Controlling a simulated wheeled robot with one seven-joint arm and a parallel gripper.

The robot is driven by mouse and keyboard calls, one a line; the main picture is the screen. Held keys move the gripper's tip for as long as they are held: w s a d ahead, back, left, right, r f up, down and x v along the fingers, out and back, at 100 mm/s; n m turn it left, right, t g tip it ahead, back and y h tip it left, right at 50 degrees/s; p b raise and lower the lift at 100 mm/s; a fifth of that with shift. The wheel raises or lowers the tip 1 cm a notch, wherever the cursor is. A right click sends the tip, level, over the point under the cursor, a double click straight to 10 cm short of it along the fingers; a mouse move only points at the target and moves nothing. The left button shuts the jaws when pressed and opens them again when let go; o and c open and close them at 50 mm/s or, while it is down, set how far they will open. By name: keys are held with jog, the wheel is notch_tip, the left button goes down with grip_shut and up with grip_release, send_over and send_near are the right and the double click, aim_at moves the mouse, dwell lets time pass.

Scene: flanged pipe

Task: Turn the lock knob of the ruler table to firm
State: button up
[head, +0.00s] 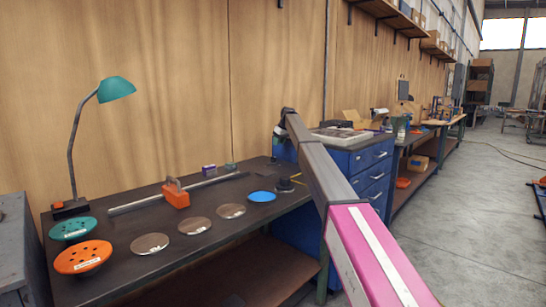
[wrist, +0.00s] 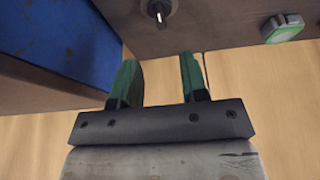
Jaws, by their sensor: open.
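A dark round knob with a pale pointer or handle (wrist: 158,11) sits on the dark table surface at the top edge of the wrist view, partly cut off. My gripper (wrist: 159,60) is open and empty, with its two green fingers spread apart below the knob in that view. The knob lies roughly in line with the gap and clear of both fingertips. The dark ruler table (head: 135,282) stands against the wood wall in the head view. My gripper cannot be made out clearly there. The setting of the knob is too small to read.
A blue cabinet (head: 367,157) stands right of the table.

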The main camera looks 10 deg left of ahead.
aim_at(273, 159)
jog(key=x, duration=1)
jog(key=shift+f, duration=0.3)
jog(key=shift+c, duration=0.3)
grip_shut()
